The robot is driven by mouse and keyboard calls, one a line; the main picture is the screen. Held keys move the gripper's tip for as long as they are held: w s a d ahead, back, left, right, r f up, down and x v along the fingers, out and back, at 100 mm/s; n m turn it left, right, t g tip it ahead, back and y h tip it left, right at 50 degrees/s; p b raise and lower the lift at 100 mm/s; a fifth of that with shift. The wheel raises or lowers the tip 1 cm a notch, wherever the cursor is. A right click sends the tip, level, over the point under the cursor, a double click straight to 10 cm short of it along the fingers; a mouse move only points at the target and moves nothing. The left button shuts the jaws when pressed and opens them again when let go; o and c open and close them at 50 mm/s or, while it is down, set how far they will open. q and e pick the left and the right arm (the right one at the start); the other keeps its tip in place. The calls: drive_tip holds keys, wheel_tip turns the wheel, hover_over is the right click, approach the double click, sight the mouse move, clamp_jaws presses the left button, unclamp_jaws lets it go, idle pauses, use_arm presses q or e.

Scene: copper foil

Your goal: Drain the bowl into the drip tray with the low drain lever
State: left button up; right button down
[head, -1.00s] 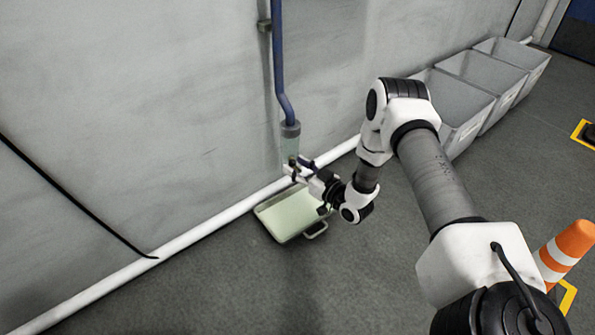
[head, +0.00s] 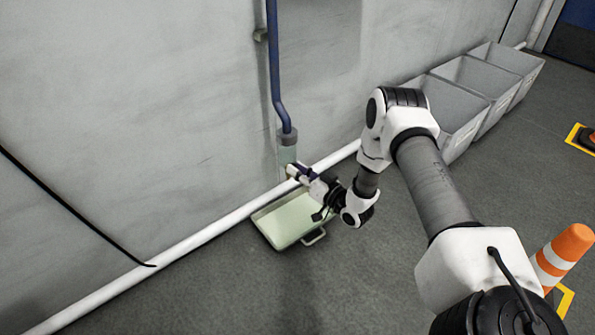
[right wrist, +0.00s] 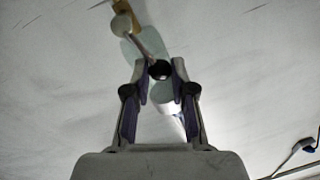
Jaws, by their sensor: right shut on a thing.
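The bowl (head: 287,152) is a clear greenish cup under a grey collar at the foot of the blue pipe, against the wall. The drip tray (head: 264,216), with a pale greenish inside and a handle, lies on the floor below it. My right gripper (head: 293,171) is at the bowl's lower end, above the tray. In the right wrist view, my right gripper (right wrist: 159,70) is shut on the black knob of the drain lever (right wrist: 147,48), a thin metal rod. In the head view the gripper hides the lever. My left gripper is not in view.
A blue pipe (head: 276,70) runs down the wall. A white pipe (head: 200,232) runs along the wall's foot behind the tray. Grey bins (head: 462,115) stand along the wall at right. An orange and white cone (head: 562,255) stands at lower right. Floor left of the tray is clear.

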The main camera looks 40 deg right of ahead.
drive_tip(key=c, duration=1)
unclamp_jaws()
drive_tip(key=shift+a, duration=0.1)
drive_tip(key=s, duration=0.4)
drive_tip(key=s+d, duration=0.1)
drive_tip(key=s, duration=0.3)
drive_tip(key=s+d, duration=0.1)
drive_tip(key=s, duration=0.2)
drive_tip(key=shift+s+d+f, duration=0.1)
drive_tip(key=shift+s+f, duration=0.1)
drive_tip(key=shift+s, duration=0.2)
